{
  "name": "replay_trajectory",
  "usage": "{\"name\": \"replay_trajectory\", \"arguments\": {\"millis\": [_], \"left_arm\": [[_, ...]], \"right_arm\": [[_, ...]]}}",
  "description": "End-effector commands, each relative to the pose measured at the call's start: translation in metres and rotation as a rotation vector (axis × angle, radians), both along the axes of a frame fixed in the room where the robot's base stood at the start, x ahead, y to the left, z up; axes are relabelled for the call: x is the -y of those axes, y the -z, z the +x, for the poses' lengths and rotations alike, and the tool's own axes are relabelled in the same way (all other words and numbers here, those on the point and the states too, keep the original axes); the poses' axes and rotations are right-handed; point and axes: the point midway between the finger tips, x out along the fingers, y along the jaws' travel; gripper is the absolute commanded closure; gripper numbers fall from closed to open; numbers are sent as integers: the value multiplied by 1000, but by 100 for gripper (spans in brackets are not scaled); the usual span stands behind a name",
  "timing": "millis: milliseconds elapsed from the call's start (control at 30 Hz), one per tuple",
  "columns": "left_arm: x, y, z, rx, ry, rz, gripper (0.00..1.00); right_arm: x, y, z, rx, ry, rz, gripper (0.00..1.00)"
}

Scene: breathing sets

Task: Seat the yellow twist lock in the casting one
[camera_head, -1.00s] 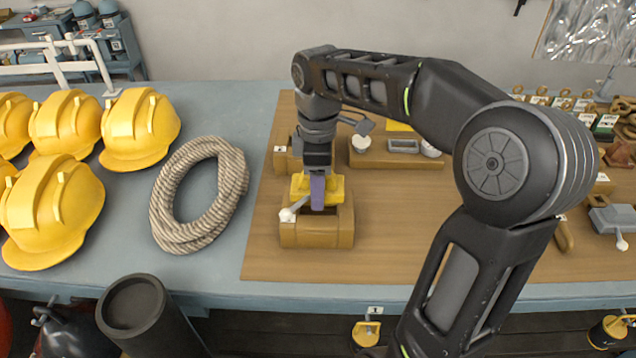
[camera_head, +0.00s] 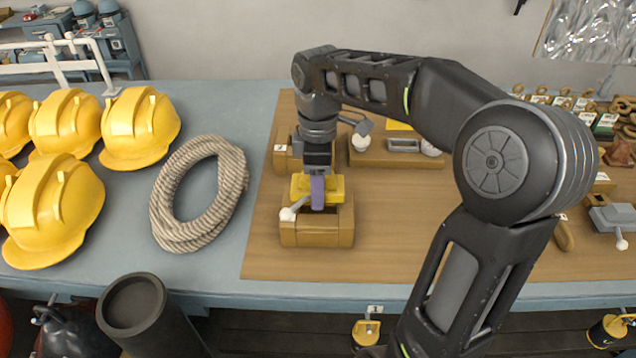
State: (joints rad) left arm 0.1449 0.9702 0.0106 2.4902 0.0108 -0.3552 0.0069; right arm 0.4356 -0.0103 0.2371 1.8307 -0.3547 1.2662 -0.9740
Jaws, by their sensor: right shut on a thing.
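The yellow twist lock (camera_head: 335,186) has a yellow block and a light lever with a white knob (camera_head: 287,214) pointing left. My right gripper (camera_head: 317,194) points down and is shut on the twist lock; a purple finger shows in front of it. The twist lock is at the top opening of a brown casting (camera_head: 317,235) at the front left of the wooden board. Its lower part is hidden, so I cannot tell how deep it sits. No number shows on this casting. My left gripper is not in view.
A rope coil (camera_head: 200,195) and yellow helmets (camera_head: 140,128) lie left of the board (camera_head: 450,230). Another brown casting (camera_head: 283,160) stands close behind. A brown block with a grey lock (camera_head: 405,146) is behind right. The front middle of the board is clear.

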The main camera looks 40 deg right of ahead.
Motion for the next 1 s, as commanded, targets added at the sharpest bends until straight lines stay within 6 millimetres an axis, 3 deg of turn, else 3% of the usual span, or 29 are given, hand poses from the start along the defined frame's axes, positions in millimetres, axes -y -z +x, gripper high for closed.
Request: {"name": "replay_trajectory", "arguments": {"millis": [1000], "left_arm": [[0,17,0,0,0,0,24]], "right_arm": [[0,24,0,2,0,-1,100]]}}
